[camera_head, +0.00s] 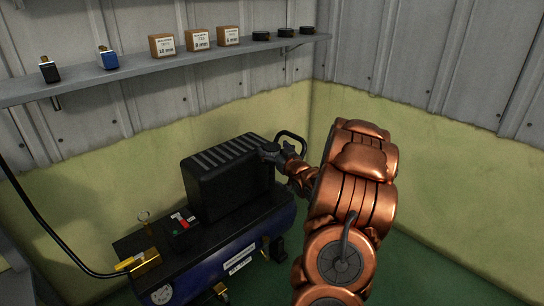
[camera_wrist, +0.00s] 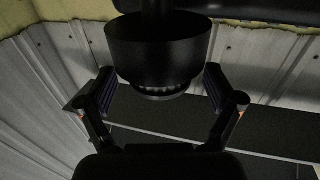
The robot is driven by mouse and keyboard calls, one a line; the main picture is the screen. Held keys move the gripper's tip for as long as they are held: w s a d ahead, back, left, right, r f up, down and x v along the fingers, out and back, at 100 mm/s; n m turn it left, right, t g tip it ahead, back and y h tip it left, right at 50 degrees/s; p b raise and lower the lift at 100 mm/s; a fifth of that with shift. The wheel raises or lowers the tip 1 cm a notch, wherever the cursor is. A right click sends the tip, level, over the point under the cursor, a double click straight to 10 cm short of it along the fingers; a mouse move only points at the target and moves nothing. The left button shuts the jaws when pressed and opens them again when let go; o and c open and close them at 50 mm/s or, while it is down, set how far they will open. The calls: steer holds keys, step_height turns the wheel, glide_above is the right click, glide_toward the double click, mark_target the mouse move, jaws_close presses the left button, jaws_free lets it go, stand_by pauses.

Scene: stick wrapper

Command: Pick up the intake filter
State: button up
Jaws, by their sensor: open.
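A round black part, which looks like the intake filter (camera_wrist: 158,48), shows in the wrist view at the upper middle. It has a wide cylindrical body with a narrower ribbed end facing the camera. My gripper (camera_wrist: 160,92) is open, with one finger to the left of this part and one to the right. Gaps show between the fingers and the part, so it is not gripped. In the head view my gripper (camera_head: 272,154) is at the right side of the black compressor housing (camera_head: 225,178); the filter cannot be made out there.
The blue compressor tank (camera_head: 240,250) is below the housing, with a black handle (camera_head: 293,138) behind my gripper. A wall shelf (camera_head: 170,66) holds several small boxes, black discs, a blue bottle (camera_head: 108,58) and a black bottle (camera_head: 48,70). Green floor lies at right.

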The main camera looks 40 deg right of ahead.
steer(key=shift+w, duration=0.3)
steer(key=c, duration=1.2)
steer(key=shift+c, duration=0.2)
steer(key=shift+r, duration=0.1)
